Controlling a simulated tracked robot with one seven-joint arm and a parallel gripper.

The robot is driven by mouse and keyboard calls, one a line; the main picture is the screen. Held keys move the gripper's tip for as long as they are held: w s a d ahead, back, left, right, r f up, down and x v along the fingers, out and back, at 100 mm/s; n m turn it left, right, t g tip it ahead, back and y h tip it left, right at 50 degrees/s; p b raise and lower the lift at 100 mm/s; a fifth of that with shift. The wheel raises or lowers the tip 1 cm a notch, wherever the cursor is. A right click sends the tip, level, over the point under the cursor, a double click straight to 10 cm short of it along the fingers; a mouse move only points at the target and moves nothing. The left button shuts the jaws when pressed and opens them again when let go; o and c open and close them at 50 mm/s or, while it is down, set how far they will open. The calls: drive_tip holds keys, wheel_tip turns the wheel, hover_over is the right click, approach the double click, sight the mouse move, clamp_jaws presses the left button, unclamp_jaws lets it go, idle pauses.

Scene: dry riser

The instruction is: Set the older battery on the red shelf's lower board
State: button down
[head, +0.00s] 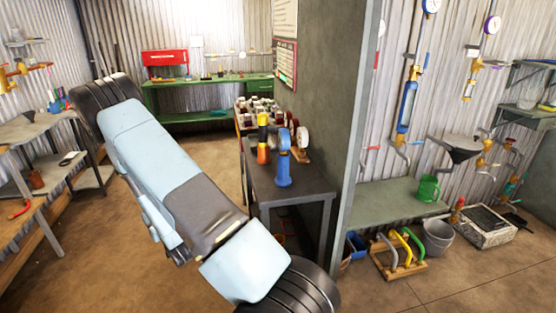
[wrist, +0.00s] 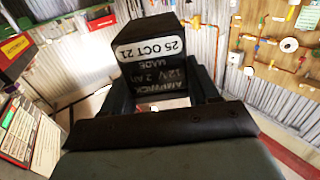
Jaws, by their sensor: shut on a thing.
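My gripper (wrist: 162,98) shows in the wrist view, its two dark fingers shut on a black battery (wrist: 155,52). The battery's label reads upside down: Ampwick, 12V 2Ah, made, with the date 25 OCT 21 on a white patch. The battery is held up off any surface that I can see. In the head view my arm crosses the middle and its gripper end is out of sight. I cannot make out the red shelf or its lower board for sure in either view. No second battery can be told for sure.
A dark table (head: 305,186) with a blue item (head: 283,165) stands beside a grey partition (head: 352,95). A green bench (head: 205,82) holds a red box (head: 165,58) at the back. A crate with coloured handles (head: 399,262) stands lower right. Brown floor (head: 90,265) is clear at left.

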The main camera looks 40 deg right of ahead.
drive_tip(key=shift+d+r, duration=0.1)
drive_tip(key=shift+d, duration=0.4)
drive_tip(key=s+d+r+m+g+h, duration=0.2)
drive_tip(key=d+r+m+g+h, duration=0.6)
drive_tip(key=d, duration=0.3)
drive_tip(key=s+d+r+m+g+h, duration=0.1)
drive_tip(key=d+r+m+g+h, duration=0.5)
drive_tip(key=d+r+h, duration=0.45)
drive_tip(key=s+d+m, duration=0.1)
drive_tip(key=s+d, duration=0.4)
drive_tip(key=d, duration=0.4)
drive_tip(key=s+d, duration=0.6)
drive_tip(key=d, duration=0.3)
drive_tip(key=shift+y, duration=0.35)
drive_tip(key=shift+w+a+f, duration=0.1)
drive_tip(key=shift+w+f, duration=0.05)
drive_tip(key=shift+f, duration=1.55)
drive_tip(key=shift+w+f, duration=0.1)
drive_tip(key=shift+f, duration=1.6)
drive_tip(key=shift+s+f, duration=0.1)
drive_tip(key=shift+f, duration=0.2)
